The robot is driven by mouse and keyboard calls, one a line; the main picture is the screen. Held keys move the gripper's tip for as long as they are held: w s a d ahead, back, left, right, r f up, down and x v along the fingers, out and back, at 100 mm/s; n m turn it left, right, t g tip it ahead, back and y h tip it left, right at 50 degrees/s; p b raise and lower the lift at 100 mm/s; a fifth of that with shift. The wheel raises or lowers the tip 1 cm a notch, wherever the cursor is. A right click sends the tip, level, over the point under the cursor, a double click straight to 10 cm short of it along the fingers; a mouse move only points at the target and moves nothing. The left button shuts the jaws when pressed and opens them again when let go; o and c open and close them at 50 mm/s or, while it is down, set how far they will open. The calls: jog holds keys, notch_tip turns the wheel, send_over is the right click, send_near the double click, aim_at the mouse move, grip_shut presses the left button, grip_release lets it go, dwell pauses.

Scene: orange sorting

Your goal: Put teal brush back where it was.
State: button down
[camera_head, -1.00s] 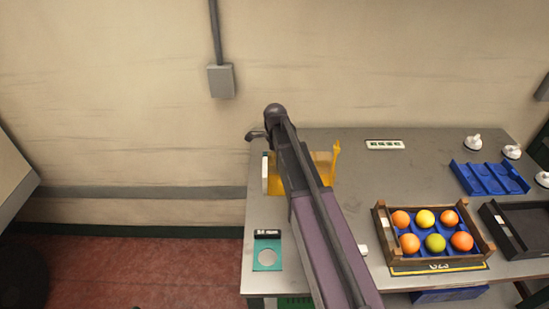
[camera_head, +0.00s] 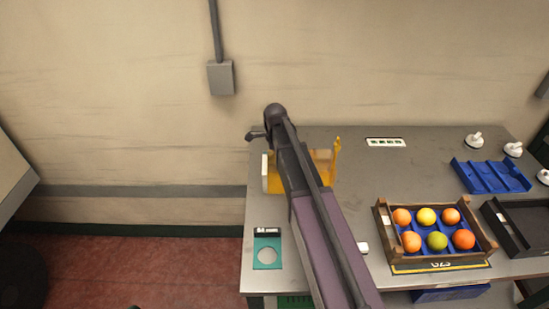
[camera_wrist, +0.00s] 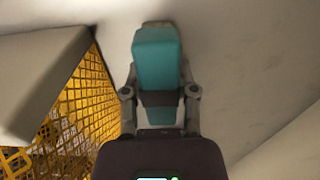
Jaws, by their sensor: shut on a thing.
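The teal brush (camera_wrist: 158,62) shows in the wrist view as a teal block with a dark band across its lower part. My gripper (camera_wrist: 160,92) is shut on it, with one finger on each side. The brush points away from the wrist, towards a pale surface; I cannot tell whether it touches that surface. In the head view my arm crosses the left part of the table, and neither the gripper's fingers nor the brush can be made out there.
A yellow holder (camera_head: 323,168) stands behind my arm. A teal plate with a round pale spot (camera_head: 267,256) lies at the table's left front. A wooden crate (camera_head: 484,232) holds several oranges. A blue tray (camera_head: 490,176) and black tray (camera_head: 519,226) lie right.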

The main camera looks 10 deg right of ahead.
jog(key=shift+c, duration=1.5)
grip_release()
jog(key=o, duration=0.3)
jog(key=shift+r, duration=0.1)
jog(key=shift+r+p, duration=3.9)
jog(key=shift+p, duration=0.15)
